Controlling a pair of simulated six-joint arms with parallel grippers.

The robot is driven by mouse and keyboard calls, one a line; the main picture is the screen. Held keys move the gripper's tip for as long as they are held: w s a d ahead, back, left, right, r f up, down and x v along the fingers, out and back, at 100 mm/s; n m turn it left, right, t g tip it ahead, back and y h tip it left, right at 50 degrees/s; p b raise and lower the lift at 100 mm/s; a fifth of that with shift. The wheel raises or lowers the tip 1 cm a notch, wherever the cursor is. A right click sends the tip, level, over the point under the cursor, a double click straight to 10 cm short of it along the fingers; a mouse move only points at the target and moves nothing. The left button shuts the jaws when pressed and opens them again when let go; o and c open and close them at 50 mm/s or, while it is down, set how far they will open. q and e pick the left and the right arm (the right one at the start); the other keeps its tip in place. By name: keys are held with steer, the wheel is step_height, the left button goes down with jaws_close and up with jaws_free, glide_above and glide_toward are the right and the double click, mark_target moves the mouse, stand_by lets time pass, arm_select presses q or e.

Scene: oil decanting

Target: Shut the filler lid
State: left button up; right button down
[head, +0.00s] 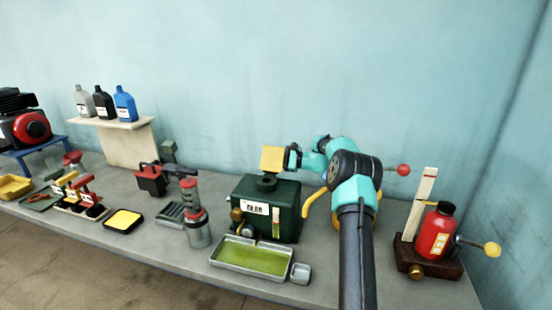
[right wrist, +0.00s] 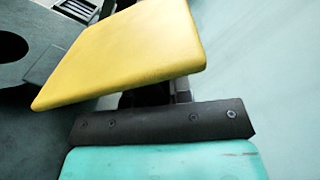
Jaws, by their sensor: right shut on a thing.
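The yellow filler lid (head: 272,158) stands raised, near upright, above the filler neck (head: 266,178) on top of the dark green tank (head: 287,200). My right gripper (head: 291,158) reaches in from the right and is shut on the lid's edge side. In the right wrist view the yellow lid (right wrist: 125,50) fills the middle, tilted, and hides the fingertips. A dark round opening (right wrist: 8,47) in the tank top shows at the left there, uncovered. My left gripper is not in view.
An oil-filled tray (head: 250,257) sits in front of the tank, with a small grey cup (head: 301,272) beside it. A grey and red pump can (head: 195,215) stands left. A red bottle (head: 436,232) stands on a wooden base at right.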

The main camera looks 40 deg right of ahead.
mark_target(274, 149)
steer(key=shift+d+r+n, duration=0.1)
steer(key=shift+r+n, duration=0.2)
steer(key=shift+r, duration=0.3)
stand_by(0.4)
steer(key=shift+s+a+r+n, duration=0.15)
steer(key=shift+a+r+n, duration=0.1)
steer(key=shift+r+n, duration=0.5)
steer(key=shift+s+a+r+n, duration=0.1)
steer(key=shift+a+r+n, duration=0.15)
steer(key=shift+n, duration=0.35)
steer(key=shift+s+a+r+n, duration=0.1)
steer(key=shift+a+r+n, duration=0.1)
steer(key=shift+n, duration=0.35)
steer(key=shift+s+a+r+n, duration=0.15)
steer(key=shift+a+r+n, duration=0.15)
steer(key=shift+n, duration=0.4)
steer(key=shift+s+a+r+n, duration=0.15)
steer(key=shift+a+r+n, duration=0.1)
steer(key=shift+n, duration=0.45)
steer(key=c, duration=1.3)
jaws_free()
steer(key=shift+o, duration=1)
steer(key=shift+f, duration=0.25)
steer(key=shift+s, duration=0.1)
